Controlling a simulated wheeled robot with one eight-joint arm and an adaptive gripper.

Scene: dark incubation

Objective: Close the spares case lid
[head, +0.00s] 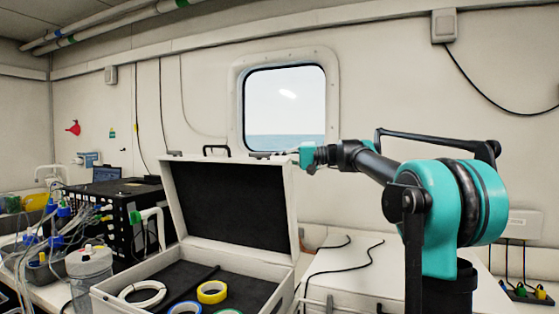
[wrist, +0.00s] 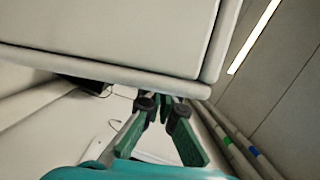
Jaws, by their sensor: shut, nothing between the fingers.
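The spares case (head: 145,272) stands open on the bench in the head view. Its lid (head: 228,208) is raised nearly upright, white outside with a dark lining. My arm reaches in from the right, and its end is at the lid's top right corner, partly hidden behind the lid edge. In the wrist view the lid's pale outer face (wrist: 120,35) fills the top. My gripper (wrist: 160,103) is shut and empty, its fingertips close to the lid's edge. I cannot tell whether they touch it.
Inside the case lie tape rolls, one yellow (head: 212,291), one white (head: 142,294) and one blue. A black equipment box (head: 130,215) with cables and a clear jar (head: 88,270) stand to the left. A black cable (head: 345,262) lies on the bench to the right.

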